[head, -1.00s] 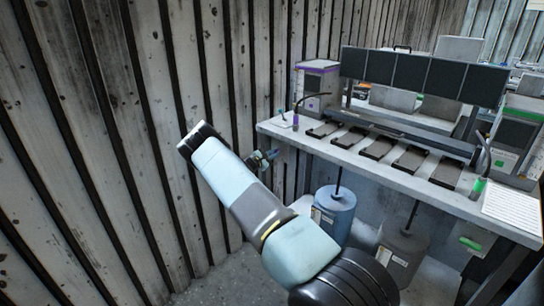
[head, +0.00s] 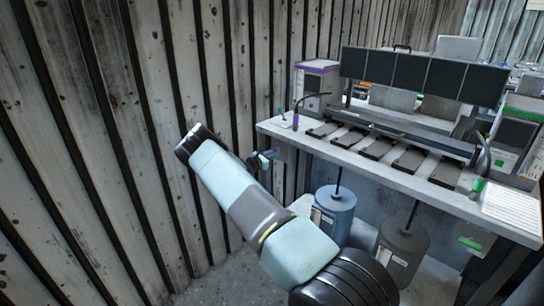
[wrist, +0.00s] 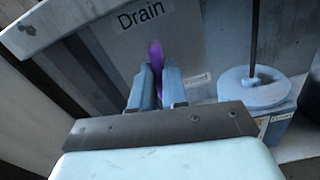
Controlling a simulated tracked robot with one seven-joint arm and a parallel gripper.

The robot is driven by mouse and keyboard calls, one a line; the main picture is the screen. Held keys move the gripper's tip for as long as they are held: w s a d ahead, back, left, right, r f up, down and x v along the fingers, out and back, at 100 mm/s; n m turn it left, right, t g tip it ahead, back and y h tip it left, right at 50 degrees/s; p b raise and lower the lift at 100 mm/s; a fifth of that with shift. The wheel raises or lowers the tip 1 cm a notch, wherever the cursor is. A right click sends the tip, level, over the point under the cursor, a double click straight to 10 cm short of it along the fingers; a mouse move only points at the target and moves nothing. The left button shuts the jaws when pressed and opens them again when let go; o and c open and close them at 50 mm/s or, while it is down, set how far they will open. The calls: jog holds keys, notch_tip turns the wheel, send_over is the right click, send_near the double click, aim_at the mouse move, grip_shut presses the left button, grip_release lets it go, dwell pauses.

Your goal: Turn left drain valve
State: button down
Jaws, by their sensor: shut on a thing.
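The left drain valve shows as a purple handle (wrist: 156,55) in the wrist view, standing roughly upright on a grey panel (wrist: 190,40) labelled "Drain". My gripper (wrist: 158,75) is shut on the purple handle, with its two blue fingers on either side of it. The handle's lower part is hidden between the fingers. In the head view my gripper (head: 262,158) is small and partly hidden by my arm, at the left end of the bench (head: 400,178). The handle cannot be made out there.
A blue container (head: 334,212) and a grey container (head: 402,250) stand under the bench. A ribbed wall (head: 110,130) runs close along the left of my arm. A purple-trimmed box (head: 317,85) stands on the bench's left end.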

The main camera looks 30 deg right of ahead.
jog(key=shift+s+d+f, duration=0.3)
jog(key=c, duration=1.5)
grip_release()
jog(key=o, duration=0.4)
jog(key=shift+w+a, duration=0.1)
jog(key=shift+c, duration=0.2)
jog(key=shift+w+r, duration=0.1)
jog(key=shift+r, duration=0.05)
jog(key=shift+a, duration=0.1)
jog(key=v, duration=1.3)
jog(key=shift+a, duration=0.35)
